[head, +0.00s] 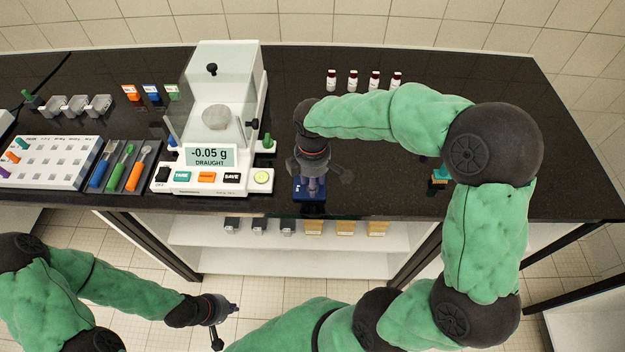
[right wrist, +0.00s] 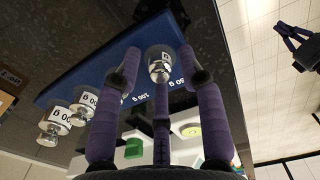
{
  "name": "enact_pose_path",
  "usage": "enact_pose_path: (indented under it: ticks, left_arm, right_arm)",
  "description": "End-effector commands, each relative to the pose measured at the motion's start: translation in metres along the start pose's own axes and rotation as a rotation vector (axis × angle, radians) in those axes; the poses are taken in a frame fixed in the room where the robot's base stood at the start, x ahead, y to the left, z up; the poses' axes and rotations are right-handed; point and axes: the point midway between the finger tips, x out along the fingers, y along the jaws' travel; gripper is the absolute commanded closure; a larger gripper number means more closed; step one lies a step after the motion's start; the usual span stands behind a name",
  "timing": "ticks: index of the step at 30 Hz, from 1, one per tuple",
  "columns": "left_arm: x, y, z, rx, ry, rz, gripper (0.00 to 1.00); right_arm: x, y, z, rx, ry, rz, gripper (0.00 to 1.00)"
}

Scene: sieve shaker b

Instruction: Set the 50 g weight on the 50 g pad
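The blue weight tray (head: 299,193) lies near the bench's front edge, largely under my right gripper (head: 313,182). In the right wrist view the tray (right wrist: 75,72) carries printed gram labels. A small metal weight (right wrist: 160,70) stands between the spread purple fingers of my right gripper (right wrist: 160,75); gaps show on both sides, and its label is not fully readable. Other weights (right wrist: 88,98) stand in a row to the left, labels partly cut off. My left gripper (head: 225,308) is open and empty, low before the bench.
The balance (head: 205,178) reads -0.05 g and DRAUGHT, with a rounded pale object inside its clear shield. A rack of coloured tools (head: 122,170) and a white tray (head: 45,160) stand left of it. Small vials (head: 353,80) stand at the back.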

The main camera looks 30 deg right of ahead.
Motion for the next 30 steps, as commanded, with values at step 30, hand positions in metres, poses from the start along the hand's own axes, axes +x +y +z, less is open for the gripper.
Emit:
enact_pose_path:
  ticks: [30]
  left_arm:
    - [-0.032,0.011,0.001,0.000,0.000,0.000,1.00]
  right_arm:
    - [-0.112,0.000,0.000,0.000,0.001,0.001,0.56]
